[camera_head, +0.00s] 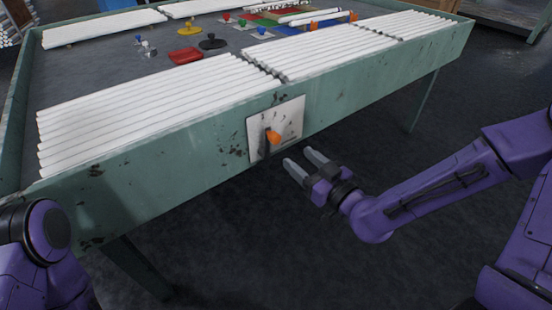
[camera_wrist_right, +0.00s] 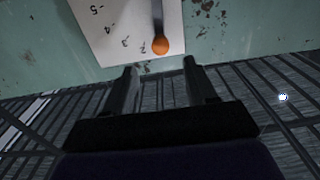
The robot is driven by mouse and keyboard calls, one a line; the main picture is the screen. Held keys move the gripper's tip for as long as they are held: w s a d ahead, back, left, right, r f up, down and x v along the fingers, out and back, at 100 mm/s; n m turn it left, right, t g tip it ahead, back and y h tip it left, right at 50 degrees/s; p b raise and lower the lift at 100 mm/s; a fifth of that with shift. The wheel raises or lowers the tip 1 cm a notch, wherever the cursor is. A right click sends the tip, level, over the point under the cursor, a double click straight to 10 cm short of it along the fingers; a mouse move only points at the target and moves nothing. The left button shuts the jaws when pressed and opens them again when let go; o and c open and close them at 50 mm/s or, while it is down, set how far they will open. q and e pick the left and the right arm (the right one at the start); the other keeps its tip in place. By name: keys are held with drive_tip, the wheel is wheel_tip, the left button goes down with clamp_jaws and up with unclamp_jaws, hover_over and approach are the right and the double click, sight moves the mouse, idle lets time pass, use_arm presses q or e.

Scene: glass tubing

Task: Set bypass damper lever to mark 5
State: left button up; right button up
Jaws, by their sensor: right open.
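The damper lever has a dark arm and an orange knob (camera_head: 273,137), and it is mounted on a white plate (camera_head: 290,118) on the table's green side wall. In the right wrist view the orange knob (camera_wrist_right: 160,45) sits beside the 2 mark, on the side away from 3, 4 and 5. The 5 is at the plate's (camera_wrist_right: 88,27) upper left there. My right gripper (camera_head: 298,160) is open and empty, below and a little right of the knob in the head view. In the wrist view the knob lies just beyond the fingertips (camera_wrist_right: 160,66), not touching them. My left gripper is out of view.
The green table (camera_head: 370,85) holds rows of white tubes (camera_head: 150,108) along its front edge. Coloured mats and small knobbed items, including a red one (camera_head: 186,57), stand farther back. The floor (camera_head: 250,240) before the table is clear.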

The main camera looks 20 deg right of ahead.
sight(278, 141)
drive_tip(key=b+x, duration=0.1)
drive_tip(key=x, duration=0.9)
drive_tip(key=shift+w+a+b, duration=0.1)
drive_tip(key=shift+w+b, duration=0.05)
drive_tip(key=shift+b, duration=0.25)
clamp_jaws()
